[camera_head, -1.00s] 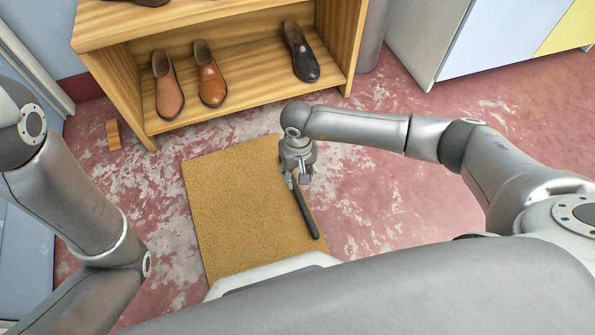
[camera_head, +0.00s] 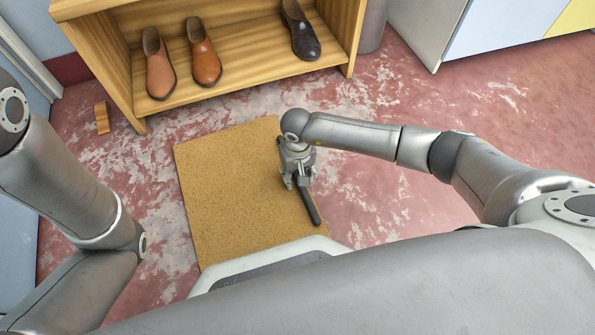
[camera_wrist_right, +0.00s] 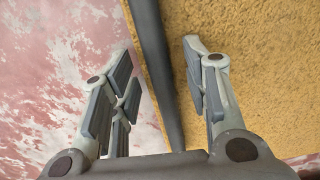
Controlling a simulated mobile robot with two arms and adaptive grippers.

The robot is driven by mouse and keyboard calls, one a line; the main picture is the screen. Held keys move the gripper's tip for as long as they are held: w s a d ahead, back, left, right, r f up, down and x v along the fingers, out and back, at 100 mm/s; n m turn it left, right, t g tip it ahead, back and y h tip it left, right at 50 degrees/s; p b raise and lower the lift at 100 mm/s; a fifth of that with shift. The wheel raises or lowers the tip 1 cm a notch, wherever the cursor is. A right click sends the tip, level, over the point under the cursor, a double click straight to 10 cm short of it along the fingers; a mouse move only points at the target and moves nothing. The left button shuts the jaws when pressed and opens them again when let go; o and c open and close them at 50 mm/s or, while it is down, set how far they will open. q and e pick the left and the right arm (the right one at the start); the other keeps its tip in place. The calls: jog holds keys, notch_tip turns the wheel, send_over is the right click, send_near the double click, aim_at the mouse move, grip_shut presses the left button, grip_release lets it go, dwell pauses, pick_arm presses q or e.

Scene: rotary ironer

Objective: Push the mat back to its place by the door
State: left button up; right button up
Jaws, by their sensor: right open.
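The mat (camera_head: 228,200) is a flat yellow-brown rectangle on the floor, in front of a wooden shoe shelf. Its near edge is partly hidden by my own body. A dark bar (camera_head: 309,207) lies along the mat's right edge. My right gripper (camera_head: 296,184) points down over this edge, around the bar's middle. In the right wrist view its fingers (camera_wrist_right: 160,95) are apart, with the dark bar (camera_wrist_right: 157,65) running between them. The mat (camera_wrist_right: 255,50) fills the right side there, with bare floor on the left. My left gripper is out of view; only its arm shows.
The wooden shelf (camera_head: 235,74) holds brown shoes (camera_head: 204,52) and a dark shoe (camera_head: 301,32). A small wooden block (camera_head: 102,117) lies left of the shelf. A pale cabinet (camera_head: 490,30) stands at the back right. The red, worn floor (camera_head: 400,200) right of the mat is clear.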

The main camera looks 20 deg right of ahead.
jog(key=shift+c, duration=0.3)
grip_shut()
dwell(0.3)
